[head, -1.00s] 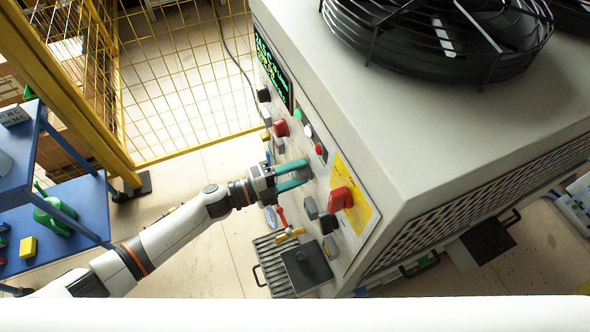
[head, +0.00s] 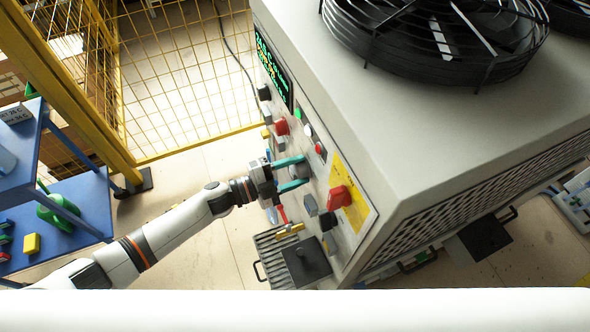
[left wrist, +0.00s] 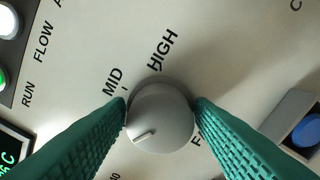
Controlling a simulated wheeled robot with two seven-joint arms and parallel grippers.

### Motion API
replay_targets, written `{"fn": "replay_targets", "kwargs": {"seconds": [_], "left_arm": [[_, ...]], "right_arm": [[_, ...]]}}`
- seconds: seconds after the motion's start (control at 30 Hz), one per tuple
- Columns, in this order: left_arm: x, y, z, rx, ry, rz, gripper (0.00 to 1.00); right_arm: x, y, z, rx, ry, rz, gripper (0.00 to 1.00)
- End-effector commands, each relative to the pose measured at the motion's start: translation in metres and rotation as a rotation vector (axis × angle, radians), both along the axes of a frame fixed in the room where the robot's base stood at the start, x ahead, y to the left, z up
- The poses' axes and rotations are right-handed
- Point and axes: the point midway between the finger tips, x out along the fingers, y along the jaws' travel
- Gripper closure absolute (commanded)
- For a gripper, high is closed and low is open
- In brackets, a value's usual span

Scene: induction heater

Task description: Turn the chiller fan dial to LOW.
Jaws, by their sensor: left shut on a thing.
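The grey round fan dial (left wrist: 161,122) sits on the chiller's front panel between the two green fingers of my left gripper (left wrist: 162,112). In the left wrist view a finger touches it on each side. Its white pointer mark is directed to the lower left. The labels MID (left wrist: 113,81) and HIGH (left wrist: 162,50) show above the dial; no LOW label shows, and the fingers cover part of the panel. In the head view the dial (head: 299,170) is seen between the fingertips of my left gripper (head: 291,174). My right gripper is not in view.
On the panel, a red knob (head: 282,127) and a larger red handle (head: 340,197) are near the dial. A blue button (left wrist: 306,130) is right of it in the wrist view. A yellow mesh fence (head: 190,80) and blue shelf (head: 70,215) stand left.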

Motion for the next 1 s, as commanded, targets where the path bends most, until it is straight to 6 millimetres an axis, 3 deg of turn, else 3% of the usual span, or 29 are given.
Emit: {"fn": "replay_targets", "kwargs": {"seconds": [0.2, 0.23, 0.3, 0.67, 1.0], "left_arm": [[0.000, 0.000, -0.001, -0.001, 0.006, 0.001, 0.74], [0.000, 0.000, -0.001, -0.001, 0.006, 0.001, 0.46], [0.000, 0.000, -0.001, 0.000, 0.005, 0.001, 0.37], [-0.002, 0.006, -0.002, 0.001, 0.003, 0.001, 0.37], [-0.028, 0.067, -0.005, 0.004, 0.005, 0.001, 0.37]], "right_arm": [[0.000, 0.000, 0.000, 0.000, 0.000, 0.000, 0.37], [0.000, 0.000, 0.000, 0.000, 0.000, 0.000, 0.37], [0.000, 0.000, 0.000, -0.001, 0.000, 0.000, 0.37], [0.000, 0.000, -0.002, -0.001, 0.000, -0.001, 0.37], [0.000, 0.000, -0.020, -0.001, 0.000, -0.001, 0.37]]}}
